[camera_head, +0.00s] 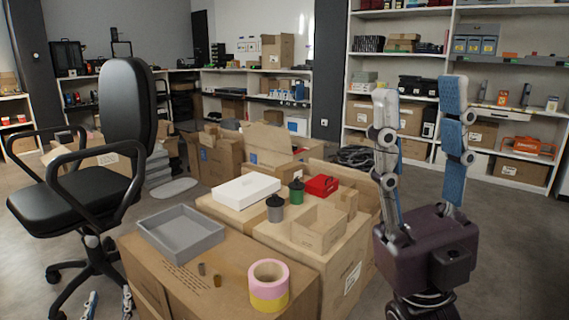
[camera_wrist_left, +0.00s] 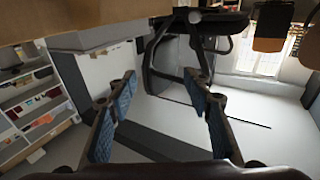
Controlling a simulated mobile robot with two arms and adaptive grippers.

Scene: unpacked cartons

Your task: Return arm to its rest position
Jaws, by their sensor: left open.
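My left gripper (camera_head: 109,303) shows only as two fingertips at the bottom left edge of the head view, beside the front carton; the rest of that arm is out of frame. In the left wrist view my left gripper (camera_wrist_left: 160,76) has its two blue-padded fingers apart with nothing between them. My right gripper (camera_head: 420,100) stands upright at the right of the head view, with a dark purple body and blue-padded fingers spread wide. Nothing is between its fingers.
A black office chair (camera_head: 125,105) stands at the left. More cartons (camera_head: 345,262) stand behind. Open floor (camera_head: 520,240) lies right.

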